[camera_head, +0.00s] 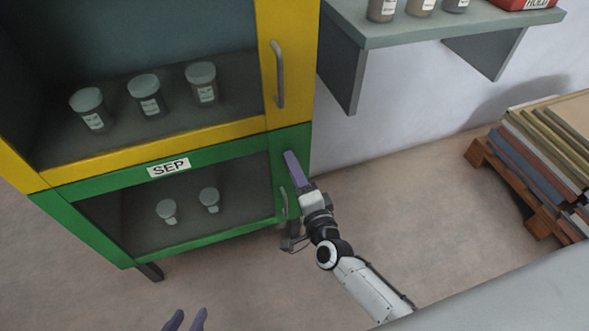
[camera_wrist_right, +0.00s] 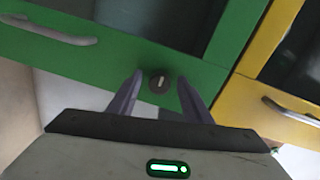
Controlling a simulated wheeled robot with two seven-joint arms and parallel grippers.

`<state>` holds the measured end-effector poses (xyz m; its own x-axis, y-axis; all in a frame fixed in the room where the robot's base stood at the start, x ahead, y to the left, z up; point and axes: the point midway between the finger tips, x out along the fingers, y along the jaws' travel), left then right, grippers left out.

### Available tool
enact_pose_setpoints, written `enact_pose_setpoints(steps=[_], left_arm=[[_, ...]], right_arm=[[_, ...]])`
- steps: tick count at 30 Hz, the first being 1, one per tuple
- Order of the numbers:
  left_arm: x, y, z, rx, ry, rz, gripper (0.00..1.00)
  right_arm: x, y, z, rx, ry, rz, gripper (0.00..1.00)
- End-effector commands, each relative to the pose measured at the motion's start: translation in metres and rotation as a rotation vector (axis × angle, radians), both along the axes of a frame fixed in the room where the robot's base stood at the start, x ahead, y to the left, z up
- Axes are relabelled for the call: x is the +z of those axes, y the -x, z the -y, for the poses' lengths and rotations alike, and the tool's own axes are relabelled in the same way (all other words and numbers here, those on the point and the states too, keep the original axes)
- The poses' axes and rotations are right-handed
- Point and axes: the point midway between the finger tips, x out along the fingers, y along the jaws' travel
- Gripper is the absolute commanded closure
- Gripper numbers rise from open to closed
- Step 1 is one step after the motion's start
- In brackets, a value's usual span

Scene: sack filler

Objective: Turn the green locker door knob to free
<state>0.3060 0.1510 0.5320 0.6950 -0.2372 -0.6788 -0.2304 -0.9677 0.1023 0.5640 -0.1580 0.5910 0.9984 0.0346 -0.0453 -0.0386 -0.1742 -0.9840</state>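The green locker door (camera_head: 196,240) is the lower door of the cabinet and looks closed. Its knob (camera_wrist_right: 158,82) is a small dark disc with a pale, roughly upright slot mark. The knob is hidden behind my gripper in the head view. My right gripper (camera_head: 291,156) is at the door's right edge, above the handle (camera_head: 284,203). In the wrist view my right gripper's purple fingers (camera_wrist_right: 158,80) stand apart, one on each side of the knob, with visible gaps.
A yellow door (camera_head: 225,133) with a long handle (camera_head: 278,75) is directly above the green one. Jars stand behind both panes. A shelf (camera_head: 440,28) juts from the wall at upper right. A loaded pallet (camera_head: 540,222) stands at right. The floor before the cabinet is clear.

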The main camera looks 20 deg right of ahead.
Motion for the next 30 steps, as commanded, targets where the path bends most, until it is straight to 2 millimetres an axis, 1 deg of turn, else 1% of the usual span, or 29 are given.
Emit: enact_pose_setpoints(steps=[7, 10, 14, 21, 25, 30], left_arm=[[0.001, 0.000, 0.000, 0.000, 0.000, 0.000, 0.69], [0.003, 0.000, 0.000, 0.000, 0.000, 0.000, 0.69], [0.007, 0.001, 0.000, -0.003, -0.003, 0.000, 0.69], [0.007, 0.003, -0.001, -0.008, -0.013, -0.011, 0.69], [0.007, 0.001, -0.002, -0.009, -0.017, -0.011, 0.69], [0.006, 0.001, -0.002, -0.008, -0.018, -0.013, 0.69]], right_arm=[[0.000, 0.001, 0.001, -0.001, -0.001, 0.000, 0.55], [0.000, 0.008, 0.001, -0.001, -0.001, -0.002, 0.55], [0.002, 0.029, 0.002, -0.001, -0.001, -0.004, 0.55], [0.004, 0.076, 0.003, 0.000, -0.001, -0.003, 0.55], [0.004, 0.093, 0.003, 0.001, 0.000, -0.001, 0.55], [0.005, 0.103, 0.004, 0.000, 0.000, 0.000, 0.55]])
